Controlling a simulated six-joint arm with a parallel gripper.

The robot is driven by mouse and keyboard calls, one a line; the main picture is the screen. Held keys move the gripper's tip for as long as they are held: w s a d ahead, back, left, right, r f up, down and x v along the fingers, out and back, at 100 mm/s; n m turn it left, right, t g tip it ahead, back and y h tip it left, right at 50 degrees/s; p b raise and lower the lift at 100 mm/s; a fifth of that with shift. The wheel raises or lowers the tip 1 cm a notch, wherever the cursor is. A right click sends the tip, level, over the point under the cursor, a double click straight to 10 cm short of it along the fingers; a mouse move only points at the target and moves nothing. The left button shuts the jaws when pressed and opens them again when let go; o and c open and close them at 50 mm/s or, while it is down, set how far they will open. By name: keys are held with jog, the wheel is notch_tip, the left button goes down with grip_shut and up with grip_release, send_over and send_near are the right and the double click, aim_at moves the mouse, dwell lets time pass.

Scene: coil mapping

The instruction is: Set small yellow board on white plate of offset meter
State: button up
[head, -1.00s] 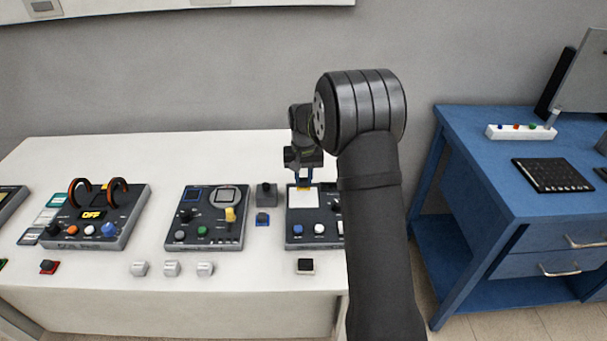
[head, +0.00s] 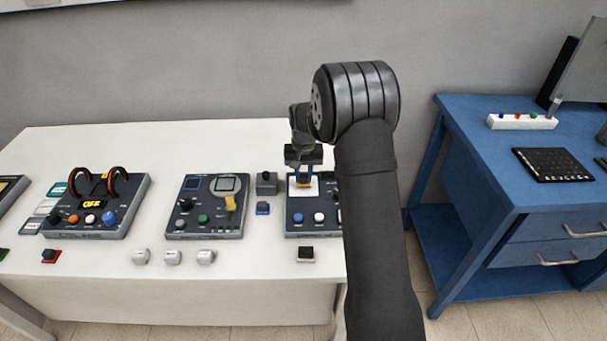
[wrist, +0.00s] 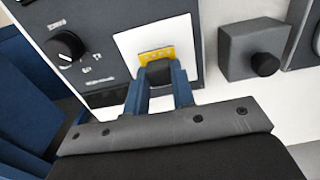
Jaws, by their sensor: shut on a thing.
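My gripper (head: 303,180) points down over the offset meter (head: 305,229), the dark panel right of centre on the white table. It is shut on the small yellow board (head: 304,185), which also shows between the blue fingertips in the wrist view (wrist: 156,53). The board is over the middle of the white plate (wrist: 184,30); whether it touches the plate is hard to tell. In the head view my arm covers the right part of the meter.
A small grey box with a black knob (wrist: 252,50) stands beside the meter. Other dark panels (head: 205,205) and several white cubes (head: 172,257) sit to the left. A black-topped button (head: 305,254) lies in front. A blue desk (head: 470,125) stands at the right.

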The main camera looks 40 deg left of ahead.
jog(key=shift+f, duration=0.5)
dwell(1.3)
jog(key=o, duration=1.5)
jog(key=shift+r, duration=3.55)
jog(key=shift+f, duration=3.55)
